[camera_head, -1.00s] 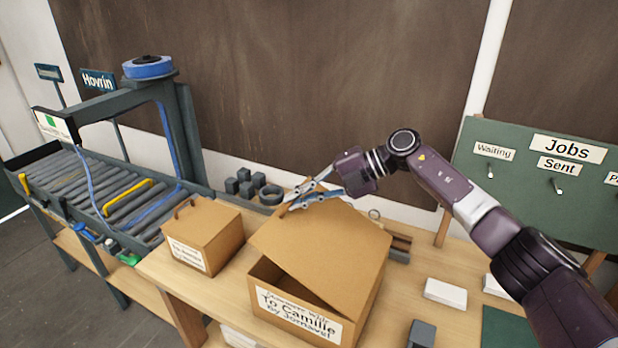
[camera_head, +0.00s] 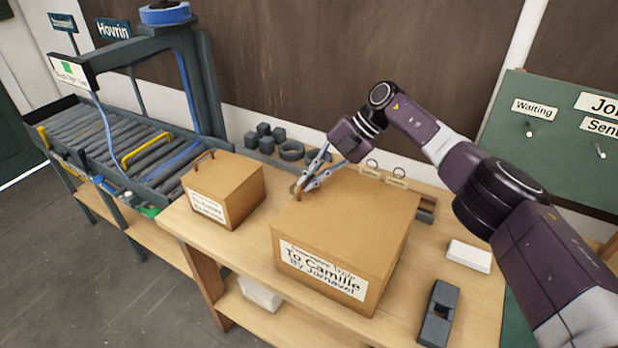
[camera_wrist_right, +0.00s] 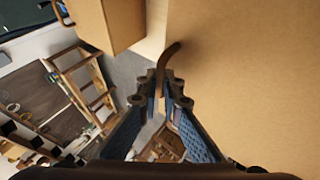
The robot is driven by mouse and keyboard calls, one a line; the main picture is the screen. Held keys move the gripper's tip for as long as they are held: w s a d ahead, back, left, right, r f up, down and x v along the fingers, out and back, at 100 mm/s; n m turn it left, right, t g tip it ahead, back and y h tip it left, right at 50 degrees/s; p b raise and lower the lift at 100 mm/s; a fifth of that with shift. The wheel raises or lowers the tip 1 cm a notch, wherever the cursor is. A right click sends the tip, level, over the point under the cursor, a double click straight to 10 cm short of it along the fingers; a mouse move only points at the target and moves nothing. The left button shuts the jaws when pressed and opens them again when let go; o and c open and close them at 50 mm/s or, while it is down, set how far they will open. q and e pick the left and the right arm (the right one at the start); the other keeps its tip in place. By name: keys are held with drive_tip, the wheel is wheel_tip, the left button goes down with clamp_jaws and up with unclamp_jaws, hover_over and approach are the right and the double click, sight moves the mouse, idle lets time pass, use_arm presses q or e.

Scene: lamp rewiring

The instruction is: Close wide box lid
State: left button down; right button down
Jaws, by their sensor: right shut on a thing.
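The wide cardboard box (camera_head: 330,276), labelled "To Camille", stands on the wooden table. Its lid (camera_head: 355,215) lies flat across the top, and no gap shows at the front or right side. My right gripper (camera_head: 305,186) is at the lid's left edge, shut on the small brown lid handle. In the right wrist view the handle (camera_wrist_right: 170,54) curves up from between the fingertips (camera_wrist_right: 160,92), with the lid surface at the right. The inside of the box is hidden. My left gripper is not in view.
A smaller closed box (camera_head: 232,192) stands to the left, with a clear strip of table between. Dark blocks (camera_head: 265,137) sit behind. A grey device (camera_head: 438,312) and a white block (camera_head: 469,256) lie to the right. A roller conveyor (camera_head: 110,145) is at far left.

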drive_tip(key=c, duration=2.1)
unclamp_jaws()
drive_tip(key=v, duration=1.2)
drive_tip(key=shift+r, duration=0.1)
